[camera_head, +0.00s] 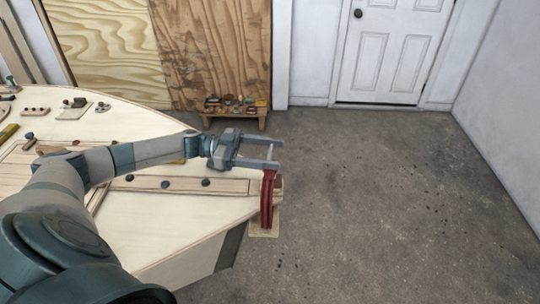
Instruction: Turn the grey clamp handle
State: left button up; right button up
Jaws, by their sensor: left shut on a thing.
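A red clamp (267,203) sits at the pointed right end of the pale plywood hull (190,225). Its grey handle (269,152) is a thin upright bar above the red body, small in the view. My left gripper (276,155) reaches over the hull from the left, with its two grey fingers pointing right on either side of the handle. It is shut on the handle. The fingers partly hide the handle and the top of the clamp. My right gripper is not in view.
Several dark knobs (206,182) and small wooden fittings (75,102) lie on the hull. A low wooden bench (236,113) with small items stands by the plywood sheets at the back. The concrete floor (390,210) to the right is clear up to the white door (390,50).

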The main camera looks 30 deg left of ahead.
pick_arm(q)
jog(key=o, duration=1.1)
jog(key=shift+c, duration=0.2)
jog(key=shift+s+a, duration=0.1)
jog(key=shift+a, duration=0.05)
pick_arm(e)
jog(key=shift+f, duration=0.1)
pick_arm(q)
jog(key=shift+a, duration=0.2)
jog(key=shift+s+a+b, duration=0.2)
jog(key=shift+a+b, duration=0.1)
jog(key=b+v, duration=0.5)
jog(key=v, duration=1.1)
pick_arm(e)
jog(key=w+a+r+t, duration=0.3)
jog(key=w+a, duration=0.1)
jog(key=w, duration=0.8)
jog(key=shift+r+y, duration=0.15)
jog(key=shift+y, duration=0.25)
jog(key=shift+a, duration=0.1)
